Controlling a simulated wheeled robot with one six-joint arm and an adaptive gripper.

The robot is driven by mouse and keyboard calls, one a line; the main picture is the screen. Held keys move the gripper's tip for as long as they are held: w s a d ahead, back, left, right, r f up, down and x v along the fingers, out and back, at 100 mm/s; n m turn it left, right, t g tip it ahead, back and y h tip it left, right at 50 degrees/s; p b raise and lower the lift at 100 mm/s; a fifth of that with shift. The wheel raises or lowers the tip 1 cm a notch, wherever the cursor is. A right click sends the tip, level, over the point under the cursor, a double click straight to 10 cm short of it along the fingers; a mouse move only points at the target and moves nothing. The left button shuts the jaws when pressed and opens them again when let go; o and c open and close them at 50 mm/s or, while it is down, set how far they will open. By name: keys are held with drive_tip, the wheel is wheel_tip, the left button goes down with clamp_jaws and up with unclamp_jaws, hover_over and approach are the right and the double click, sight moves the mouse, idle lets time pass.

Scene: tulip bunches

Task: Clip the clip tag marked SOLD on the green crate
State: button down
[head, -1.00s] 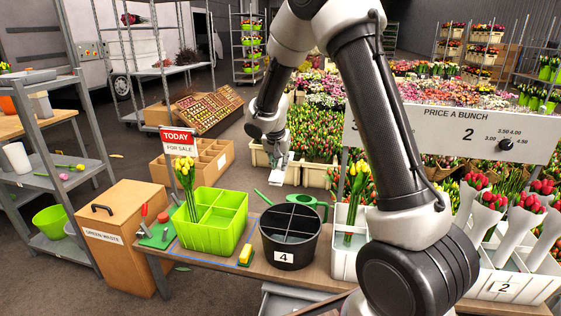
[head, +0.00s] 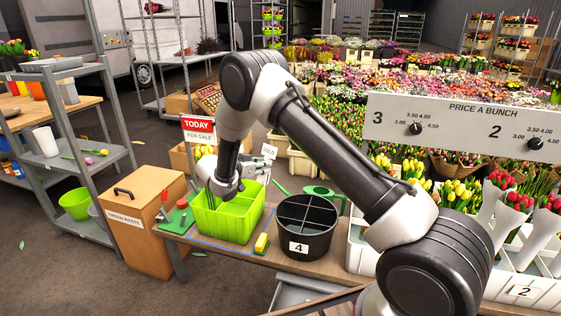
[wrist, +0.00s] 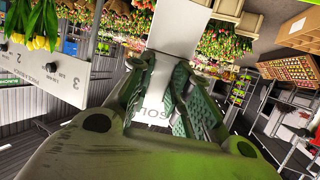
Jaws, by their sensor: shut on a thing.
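The green crate (head: 232,224) stands on the bench at the left, between the red TODAY FOR SALE sign (head: 199,131) and the black bucket. Yellow tulips (head: 203,151) show above its left back, partly behind my arm. My gripper (head: 254,164) is over the crate's back right part and is shut on the white SOLD tag (head: 269,151), which sits upright above the back rim. I cannot tell whether the tag touches the rim. In the wrist view my gripper (wrist: 165,62) pinches the white tag (wrist: 176,28); part of its lettering shows between the fingers.
The black bucket (head: 307,240) marked 4 stands right of the crate, with a green watering can (head: 322,192) behind it. A green tool pad (head: 177,218) and the GREEN WASTE box (head: 150,230) are at the left.

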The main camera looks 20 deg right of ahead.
drive_tip(key=a+f+n+t+y, duration=0.1)
drive_tip(key=a+f+n+t, duration=0.1)
drive_tip(key=a, duration=0.6)
drive_tip(key=a+f+n+t, duration=0.2)
drive_tip(key=a+f+t, duration=0.3)
drive_tip(key=a+f, duration=0.1)
drive_tip(key=shift+w+a+n+y, duration=0.2)
drive_tip(key=shift+a+n+y, duration=0.15)
drive_tip(key=shift+a, duration=0.5)
drive_tip(key=shift+f, duration=0.15)
wheel_tip(320, 180, down, 10)
idle(0.3)
drive_tip(key=shift+f, duration=0.2)
drive_tip(key=c, duration=1.3)
unclamp_jaws()
drive_tip(key=shift+o, duration=0.2)
